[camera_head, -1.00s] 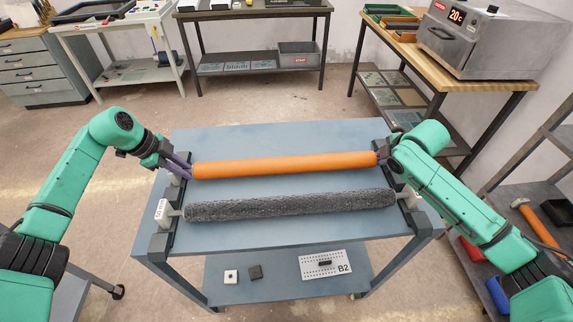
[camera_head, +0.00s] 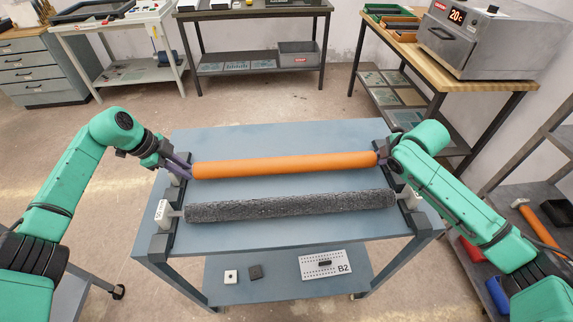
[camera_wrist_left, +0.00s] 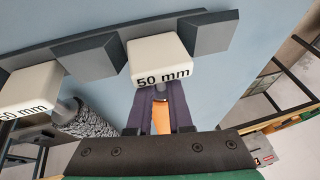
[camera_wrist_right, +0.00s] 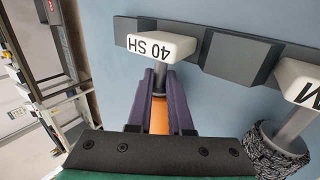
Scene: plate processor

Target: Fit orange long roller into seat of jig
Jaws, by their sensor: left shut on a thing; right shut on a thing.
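The orange long roller (camera_head: 285,165) lies level across the far part of the blue table, held at both ends. My left gripper (camera_head: 184,165) is shut on its left end; in the left wrist view the fingers (camera_wrist_left: 160,100) close on the roller's end beside a white block marked 50 mm (camera_wrist_left: 158,62). My right gripper (camera_head: 384,156) is shut on its right end; in the right wrist view the fingers (camera_wrist_right: 160,85) are at a white block marked 40 SH (camera_wrist_right: 160,46). The jig's dark rails (camera_head: 160,240) run along both sides.
A grey textured roller (camera_head: 290,205) lies parallel in the nearer seats of the jig. The lower shelf (camera_head: 290,285) holds small blocks and a plate marked B2 (camera_head: 325,265). A wooden bench with an oven (camera_head: 485,40) stands at the back right.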

